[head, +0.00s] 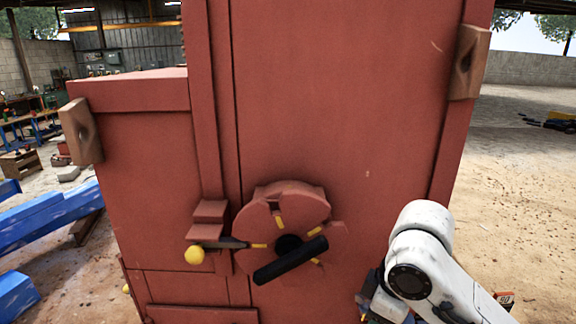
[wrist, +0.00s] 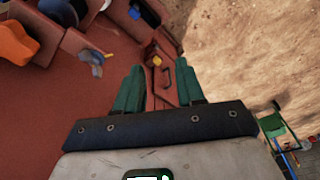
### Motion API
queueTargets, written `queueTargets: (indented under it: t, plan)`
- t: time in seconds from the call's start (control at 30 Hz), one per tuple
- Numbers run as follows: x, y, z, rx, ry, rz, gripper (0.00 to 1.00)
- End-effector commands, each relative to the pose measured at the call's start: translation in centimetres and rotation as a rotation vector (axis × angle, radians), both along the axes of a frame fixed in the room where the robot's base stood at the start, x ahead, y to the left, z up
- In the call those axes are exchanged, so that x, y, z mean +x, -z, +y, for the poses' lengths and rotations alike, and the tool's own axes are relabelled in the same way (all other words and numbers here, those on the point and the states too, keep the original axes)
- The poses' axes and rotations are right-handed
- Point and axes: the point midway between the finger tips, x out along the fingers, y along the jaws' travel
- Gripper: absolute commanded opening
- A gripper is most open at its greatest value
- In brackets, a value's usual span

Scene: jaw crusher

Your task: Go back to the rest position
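My gripper (wrist: 158,67) shows in the wrist view with its two green fingers apart and nothing visible between them. In the head view my white arm (head: 425,262) is at the lower right, in front of the red machine; the gripper's fingers cannot be made out there. The tall red machine (head: 335,110) fills the middle. On its front is a round red hub (head: 290,205) with a black bar handle (head: 290,260), tilted up to the right. A lever with a yellow knob (head: 194,255) points left beside it.
Wooden blocks are fixed at the machine's left (head: 82,132) and right (head: 469,62) edges. Blue beams (head: 45,225) lie at the left. Open sandy ground (head: 520,200) is on the right. In the wrist view a green-framed object (wrist: 275,128) stands at the right.

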Motion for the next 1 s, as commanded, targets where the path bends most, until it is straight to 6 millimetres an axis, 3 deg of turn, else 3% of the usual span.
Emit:
queueTargets:
  t: [0.33,0.53,0.77,0.87,1.0]
  plan:
    - [-0.6,2.2,4.9,0.225,0.112,-0.07,0.38]
    - [-2.5,5.9,6.3,0.373,0.296,-0.083,0.38]
    - [-7.2,13.1,4.3,0.419,0.564,-0.042,0.38]
    - [-10.5,16.8,2.4,0.388,0.684,-0.013,0.38]
    - [-16.4,21.8,-1.3,0.291,0.844,0.027,0.38]
